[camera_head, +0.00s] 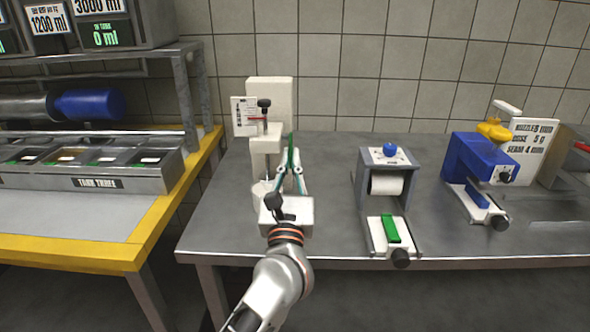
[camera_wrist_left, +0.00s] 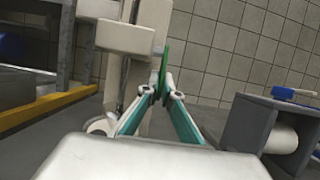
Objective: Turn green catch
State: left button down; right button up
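The green catch (camera_head: 291,151) is a thin upright green piece at the right side of the white machine (camera_head: 270,100). It also shows in the left wrist view (camera_wrist_left: 163,66), rising between my fingertips. My left gripper (camera_head: 291,168) reaches in from the front of the table; in the wrist view its fingers (camera_wrist_left: 163,88) converge on both sides of the lower part of the catch and appear shut on it. The exact contact is small and partly hidden by the fingertips. My right gripper is in neither view.
A roll holder with a blue knob (camera_head: 390,149) stands to the right, with a green block (camera_head: 390,228) on a white base before it. A blue machine (camera_head: 480,160) stands farther right. A yellow-edged bench (camera_head: 150,230) is at left. Grey tabletop between them is clear.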

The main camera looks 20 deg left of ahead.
pick_arm(q)
jog(key=shift+w+f+t+b, duration=0.2)
jog(key=shift+f+t+b, duration=0.2)
jog(key=shift+b, duration=0.4)
jog(key=shift+r, duration=0.6)
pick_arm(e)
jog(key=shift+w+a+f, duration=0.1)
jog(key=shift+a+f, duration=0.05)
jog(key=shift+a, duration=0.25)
pick_arm(q)
jog(key=c, duration=2.2)
grip_release()
jog(key=shift+c, duration=0.2)
jog(key=shift+f, duration=0.15)
jog(key=shift+f, duration=0.1)
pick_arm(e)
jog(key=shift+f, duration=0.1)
pick_arm(q)
jog(key=shift+s+f, duration=0.1)
jog(key=shift+s, duration=0.1)
jog(key=s+d, duration=0.4)
jog(key=s, duration=0.9)
jog(key=shift+s+f, duration=0.35)
jog(key=shift+f, duration=0.1)
jog(key=shift+s+f, duration=0.1)
